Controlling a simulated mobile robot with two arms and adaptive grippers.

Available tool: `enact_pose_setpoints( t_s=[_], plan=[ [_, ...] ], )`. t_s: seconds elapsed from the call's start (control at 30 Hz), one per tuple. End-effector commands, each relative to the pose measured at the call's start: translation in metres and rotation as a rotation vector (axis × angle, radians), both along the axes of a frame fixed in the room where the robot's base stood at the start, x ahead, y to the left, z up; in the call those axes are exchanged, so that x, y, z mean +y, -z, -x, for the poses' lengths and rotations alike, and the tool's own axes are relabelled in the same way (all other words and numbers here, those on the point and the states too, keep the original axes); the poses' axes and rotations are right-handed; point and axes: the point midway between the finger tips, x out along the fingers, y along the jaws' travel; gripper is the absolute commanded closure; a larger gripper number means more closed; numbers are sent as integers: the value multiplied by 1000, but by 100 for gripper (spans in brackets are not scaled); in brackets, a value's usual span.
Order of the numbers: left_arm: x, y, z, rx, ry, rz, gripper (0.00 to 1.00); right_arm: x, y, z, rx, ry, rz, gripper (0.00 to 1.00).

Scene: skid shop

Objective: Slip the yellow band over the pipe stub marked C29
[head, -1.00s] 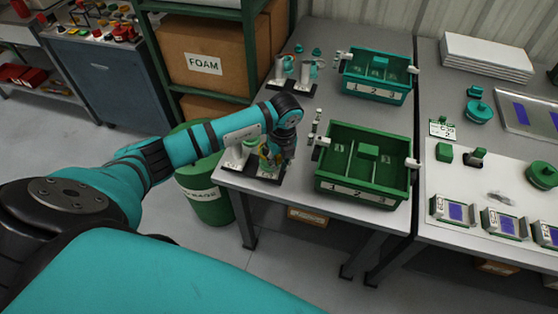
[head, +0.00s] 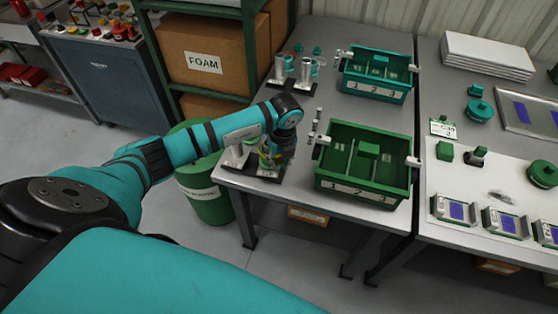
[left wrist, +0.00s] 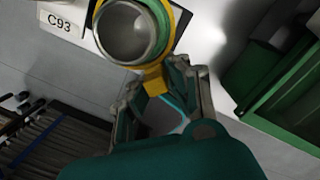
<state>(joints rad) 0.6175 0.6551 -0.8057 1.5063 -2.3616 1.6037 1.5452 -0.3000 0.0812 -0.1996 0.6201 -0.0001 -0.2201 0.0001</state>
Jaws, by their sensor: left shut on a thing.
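My left gripper (head: 272,158) is shut on the tab of the yellow band (left wrist: 155,78). In the left wrist view the gripper (left wrist: 157,88) comes from below, and the band's ring lines up with the round open top of a silver pipe stub (left wrist: 126,32). A green arc shows between band and pipe. I cannot tell whether the band is around the stub or just above it. In the head view the arm partly hides the band. My right gripper is not in view.
A second stub pair (head: 304,70) stands farther back. A green divided bin (head: 325,170) is right of the gripper, a teal bin (head: 376,92) behind it. A green barrel (head: 205,195) is below the table's left edge.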

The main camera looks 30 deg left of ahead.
Motion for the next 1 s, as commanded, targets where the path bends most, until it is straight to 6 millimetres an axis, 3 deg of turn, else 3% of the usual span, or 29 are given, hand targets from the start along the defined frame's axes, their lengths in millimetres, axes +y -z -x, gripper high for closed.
enact_pose_setpoints(
  t_s=[1.0],
  plan=[
    [1, 17, 0, 1, -1, -1, 100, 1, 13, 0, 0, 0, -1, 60]
  ],
)
